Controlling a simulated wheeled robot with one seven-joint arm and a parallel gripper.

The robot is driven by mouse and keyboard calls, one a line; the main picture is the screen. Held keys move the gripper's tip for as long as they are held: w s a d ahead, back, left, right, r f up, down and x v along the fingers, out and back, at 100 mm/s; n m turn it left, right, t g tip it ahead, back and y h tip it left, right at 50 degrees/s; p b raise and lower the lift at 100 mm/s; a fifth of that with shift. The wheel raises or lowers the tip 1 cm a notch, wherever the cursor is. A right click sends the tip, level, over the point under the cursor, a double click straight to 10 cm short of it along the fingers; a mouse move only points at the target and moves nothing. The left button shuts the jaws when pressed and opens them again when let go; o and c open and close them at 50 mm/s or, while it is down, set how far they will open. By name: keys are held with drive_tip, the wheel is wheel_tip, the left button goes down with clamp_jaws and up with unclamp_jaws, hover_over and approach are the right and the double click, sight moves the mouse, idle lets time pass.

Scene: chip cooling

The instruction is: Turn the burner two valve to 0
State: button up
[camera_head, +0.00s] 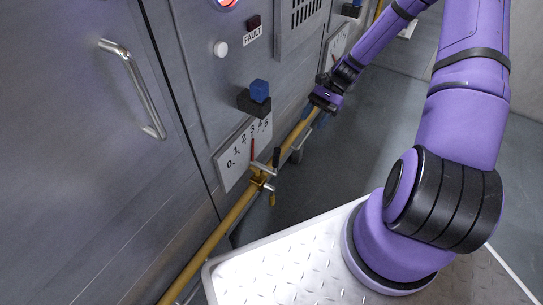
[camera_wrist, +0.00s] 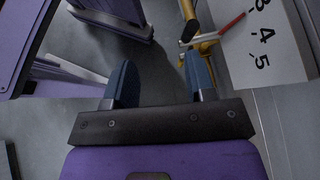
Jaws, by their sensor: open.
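In the head view a valve (camera_head: 262,178) sits on a yellow pipe, with a black-tipped handle and a red pointer (camera_head: 252,150). The pointer stands up in front of a white scale plate (camera_head: 232,165) numbered 0 to 5, near its middle numbers. No label showing which burner this is can be read. My gripper (camera_head: 318,112) is farther along the pipe, up and right of the valve. In the wrist view my gripper (camera_wrist: 162,82) is open, its two blue fingers apart with nothing between them. A valve (camera_wrist: 207,40) shows beyond the right finger, beside a plate (camera_wrist: 262,50) reading 3, 4, 5.
A grey cabinet panel carries a blue knob (camera_head: 259,90), a white button (camera_head: 220,48) and a FAULT label (camera_head: 252,36). A door handle (camera_head: 135,88) is at left. Another white plate (camera_head: 338,42) stands farther back. The floor right of the pipe (camera_head: 370,130) is clear.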

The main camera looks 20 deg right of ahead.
drive_tip(key=a+f+m+t+y, duration=0.35)
drive_tip(key=f+m+y, duration=0.4)
drive_tip(key=f, duration=0.45)
drive_tip(key=shift+n, duration=0.35)
drive_tip(key=a, duration=1)
drive_tip(key=shift+a+f, duration=0.1)
drive_tip(key=shift+a, duration=0.2)
clamp_jaws()
